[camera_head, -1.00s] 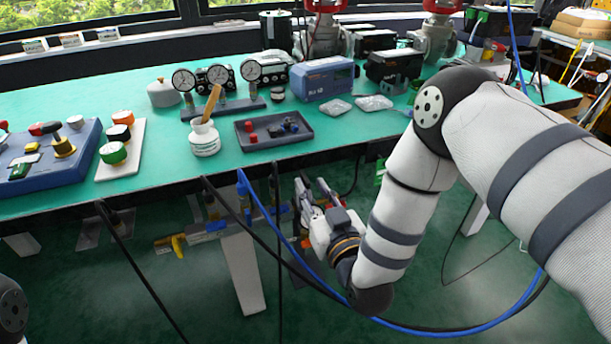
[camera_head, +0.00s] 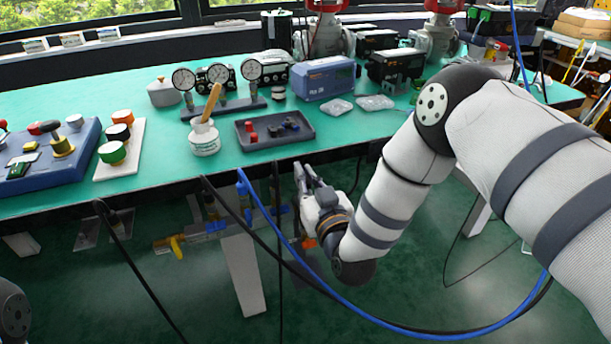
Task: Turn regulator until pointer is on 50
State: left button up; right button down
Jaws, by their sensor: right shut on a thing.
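My right gripper (camera_head: 304,176) is at the front edge of the green bench, its fingers pointing up and close together. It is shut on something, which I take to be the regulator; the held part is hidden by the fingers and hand. A pipe run with blue fittings (camera_head: 216,227) and a yellow handle (camera_head: 176,246) hangs below the bench edge, left of the gripper. Three round gauges (camera_head: 183,79) stand on a dark base on the bench; their pointers are too small to read. My left gripper is out of view.
On the bench (camera_head: 330,130) are a dark tray (camera_head: 257,143) with small parts, a white jar (camera_head: 204,140), a blue box (camera_head: 324,79) and a blue control panel (camera_head: 72,160). Black and blue hoses (camera_head: 262,215) hang in front of the bench. The floor below is mostly open.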

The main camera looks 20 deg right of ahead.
jog(key=shift+m+h, duration=0.3)
jog(key=shift+h, duration=0.2)
jog(key=m+h, duration=0.1)
jog(key=h, duration=0.1)
jog(key=shift+m+h, duration=0.4)
jog(key=shift+m+g+h, duration=0.9)
jog(key=shift+m+h, duration=0.6)
jog(key=shift+h, duration=1)
jog(key=c, duration=1.7)
grip_release()
jog(key=v, duration=1.2)
jog(key=shift+a+r, duration=0.1)
jog(key=shift+r, duration=0.05)
